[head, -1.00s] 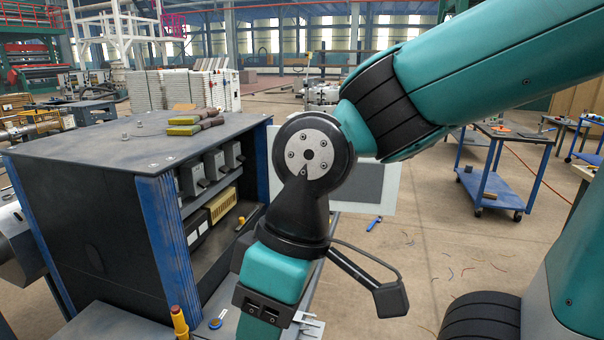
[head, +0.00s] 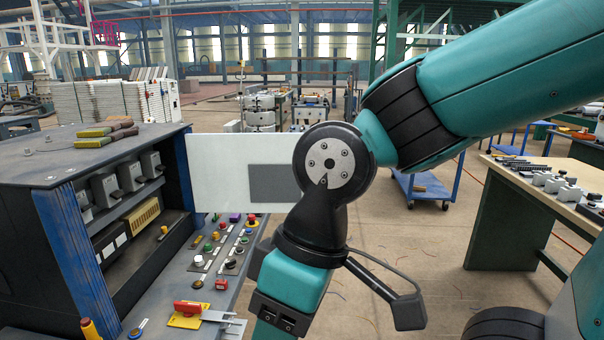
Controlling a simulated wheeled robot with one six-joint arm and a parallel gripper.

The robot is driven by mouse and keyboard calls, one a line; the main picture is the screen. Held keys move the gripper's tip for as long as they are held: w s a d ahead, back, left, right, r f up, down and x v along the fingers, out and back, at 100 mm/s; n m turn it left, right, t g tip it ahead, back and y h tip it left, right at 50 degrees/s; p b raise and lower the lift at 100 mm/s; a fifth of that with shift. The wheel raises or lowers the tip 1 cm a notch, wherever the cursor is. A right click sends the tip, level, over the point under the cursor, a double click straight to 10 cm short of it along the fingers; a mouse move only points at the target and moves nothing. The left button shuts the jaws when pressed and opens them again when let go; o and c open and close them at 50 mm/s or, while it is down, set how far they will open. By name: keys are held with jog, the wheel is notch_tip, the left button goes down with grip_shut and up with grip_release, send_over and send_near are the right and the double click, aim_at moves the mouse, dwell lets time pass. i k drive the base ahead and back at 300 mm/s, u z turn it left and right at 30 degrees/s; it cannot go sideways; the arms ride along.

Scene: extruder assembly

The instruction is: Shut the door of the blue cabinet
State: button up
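The blue cabinet (head: 70,232) stands at the left of the head view, dark with blue corner posts. Its front is open and shows grey switch modules (head: 130,172) on a shelf and a yellow-cream block (head: 144,213) below. A pale door panel (head: 222,170) with a grey rectangle stands swung out from the cabinet's far front post. My arm covers the panel's right end. My arm's wrist (head: 330,165) is in front of the panel and bends downward. My gripper is below the picture's bottom edge and cannot be seen.
A sloping control panel (head: 215,262) with several buttons, a red-handled switch and a yellow plate juts out below the cabinet opening. A wooden-topped workbench (head: 545,185) with small parts stands at right. A blue cart (head: 425,186) is behind my arm. Open floor lies between.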

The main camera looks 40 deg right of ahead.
aim_at(230, 172)
jog(key=z, duration=1.35)
jog(key=i, duration=5.35)
jog(key=u, duration=4.5)
jog(key=i, duration=0.45)
jog(key=z, duration=0.05)
